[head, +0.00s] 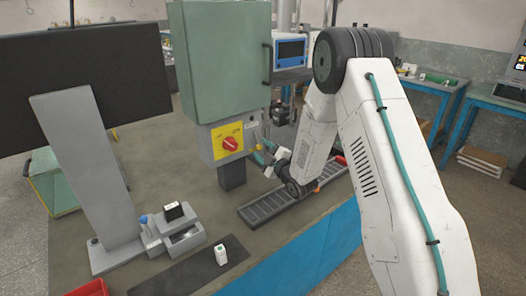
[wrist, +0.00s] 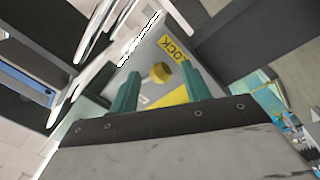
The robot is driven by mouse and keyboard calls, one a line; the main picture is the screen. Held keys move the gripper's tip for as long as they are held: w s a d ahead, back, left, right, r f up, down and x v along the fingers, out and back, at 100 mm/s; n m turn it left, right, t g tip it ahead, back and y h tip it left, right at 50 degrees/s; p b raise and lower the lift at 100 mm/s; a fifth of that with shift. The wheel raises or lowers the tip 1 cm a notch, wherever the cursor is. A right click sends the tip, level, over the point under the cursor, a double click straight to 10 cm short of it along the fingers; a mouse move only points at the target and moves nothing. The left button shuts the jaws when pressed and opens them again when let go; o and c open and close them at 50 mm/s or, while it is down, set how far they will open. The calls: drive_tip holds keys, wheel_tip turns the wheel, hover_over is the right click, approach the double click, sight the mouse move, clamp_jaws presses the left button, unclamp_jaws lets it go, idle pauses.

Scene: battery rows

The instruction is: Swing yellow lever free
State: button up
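A yellow knob (wrist: 158,73), which looks like the end of the yellow lever, shows between and beyond my fingertips in the wrist view. In the head view it is a small yellow spot (head: 257,147) at the right side of the green cabinet's switch box. The lever's arm is foreshortened or hidden. My gripper (head: 263,154) points at that side of the box. In the wrist view its two green fingers (wrist: 160,78) are apart with a gap between them; I cannot tell whether either touches the knob. A yellow label reading "OCK" (wrist: 179,48) sits behind the knob.
A green cabinet (head: 222,60) stands above the yellow plate (head: 218,152) with a red rotary switch (head: 230,143). A grey slotted rail (head: 255,212) lies on the bench below my arm. A small white block (head: 220,254) stands on a dark mat (head: 180,276) at the front.

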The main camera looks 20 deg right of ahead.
drive_tip(key=shift+s, duration=0.1)
drive_tip(key=v, duration=0.7)
drive_tip(key=shift+s, duration=0.3)
drive_tip(key=shift+d+f, duration=0.1)
